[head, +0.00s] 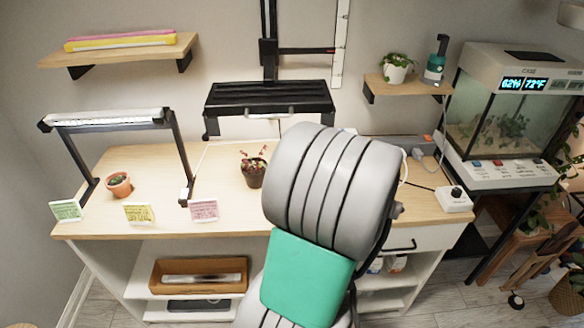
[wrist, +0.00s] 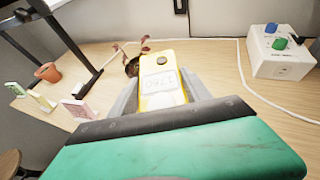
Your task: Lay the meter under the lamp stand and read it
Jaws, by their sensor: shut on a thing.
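In the wrist view my gripper (wrist: 161,92) is shut on a yellow meter (wrist: 149,102). The meter's pale display faces the camera with small dark digits, which I cannot read surely; a dark round spot sits near its far end. In the head view my arm hides both gripper and meter. The lamp stand (head: 181,155), a black frame with a pale light bar, stands on the left of the bench. Its dark frame shows at the upper left of the wrist view (wrist: 75,45), apart from the meter.
On the wooden bench (head: 222,180) stand a terracotta pot (head: 119,186) under the lamp stand, a dark potted plant (head: 253,173), several cards along the front including a pink one (head: 204,210), and a white control box (head: 454,199) with a cable. A black lamp (head: 269,97) hangs above the middle.

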